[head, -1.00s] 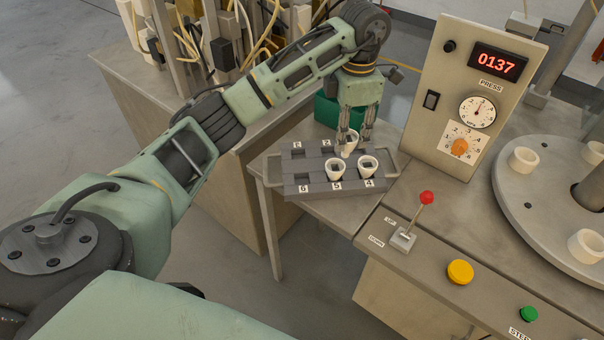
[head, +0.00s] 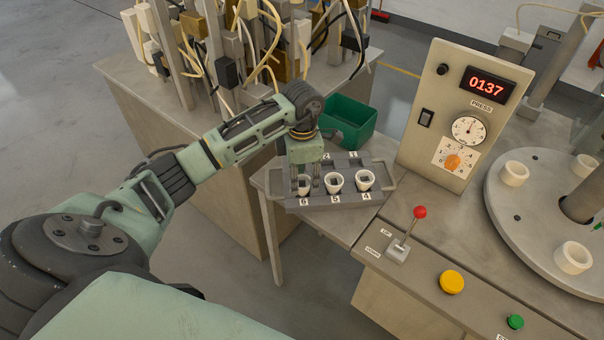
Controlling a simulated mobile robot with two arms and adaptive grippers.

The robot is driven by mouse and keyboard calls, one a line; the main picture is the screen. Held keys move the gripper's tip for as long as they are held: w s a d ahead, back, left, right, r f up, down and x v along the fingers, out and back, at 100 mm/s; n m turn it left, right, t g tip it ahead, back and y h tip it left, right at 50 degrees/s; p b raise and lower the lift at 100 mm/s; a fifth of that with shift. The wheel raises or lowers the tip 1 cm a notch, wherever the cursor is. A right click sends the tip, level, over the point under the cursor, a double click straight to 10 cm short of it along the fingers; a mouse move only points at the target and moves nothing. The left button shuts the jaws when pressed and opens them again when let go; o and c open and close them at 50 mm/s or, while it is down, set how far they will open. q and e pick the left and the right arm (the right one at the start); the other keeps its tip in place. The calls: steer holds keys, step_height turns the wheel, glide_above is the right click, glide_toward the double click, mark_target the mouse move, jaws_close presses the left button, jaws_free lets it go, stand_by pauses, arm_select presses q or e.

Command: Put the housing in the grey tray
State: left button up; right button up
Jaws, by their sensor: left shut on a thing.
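The grey tray (head: 347,199) has numbered slots and a handle at each end, and sits on the small side table. A white housing (head: 304,184) is at slot 6, between the fingers of my left gripper (head: 307,186). The gripper is shut on it, pointing down. The housing appears to be in the slot, but the fingers partly hide it. The back row of slots is partly hidden by my gripper. My right gripper is not in view.
A green bin (head: 349,121) stands behind the tray. The press panel (head: 463,110) reads 0137. A red-knobbed lever (head: 420,212), yellow button (head: 452,282) and green button (head: 515,321) are at front right. A round turntable (head: 535,225) carries white rings. A cable-strewn rack stands at the back left.

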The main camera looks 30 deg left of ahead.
arm_select(q)
steer(key=shift+f, duration=0.1)
steer(key=o, duration=1)
steer(key=shift+c, duration=0.2)
steer(key=shift+r, duration=0.25)
steer(key=shift+r+b, duration=0.3)
steer(key=shift+r, duration=0.05)
step_height(320, 180, up, 11)
steer(key=b, duration=0.2)
steer(key=shift+d, duration=0.15)
